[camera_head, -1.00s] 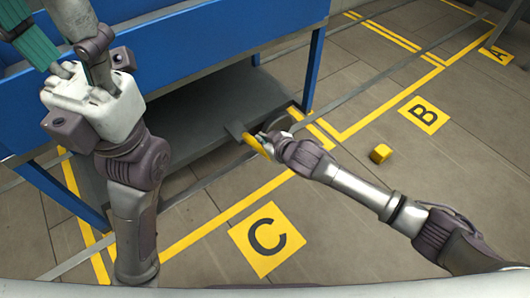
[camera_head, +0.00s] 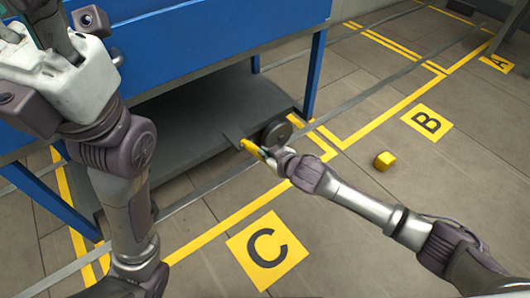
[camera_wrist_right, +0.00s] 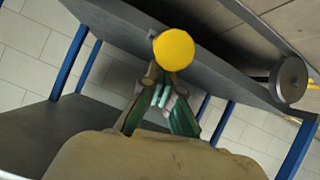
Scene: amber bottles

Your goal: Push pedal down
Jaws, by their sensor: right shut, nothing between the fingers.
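The yellow pedal (camera_head: 249,147) sticks out from a dark plate at the lower front of the blue bench. In the right wrist view its round yellow end (camera_wrist_right: 173,49) shows just beyond my fingertips. My right gripper (camera_head: 266,157) is shut and empty, close beside the pedal on its right. Its fingers (camera_wrist_right: 157,93) also show in the right wrist view. I cannot tell whether they touch the pedal. My left gripper (camera_head: 18,30) is at the top left, partly cut off, and its opening cannot be told.
The blue bench (camera_head: 215,50) has a grey lower shelf (camera_head: 200,120). A dark round disc (camera_head: 276,133) sits right of the pedal. A yellow block (camera_head: 384,160) lies on the floor. Floor marks A (camera_head: 498,62), B (camera_head: 427,124) and C (camera_head: 265,250) surround open floor at the right.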

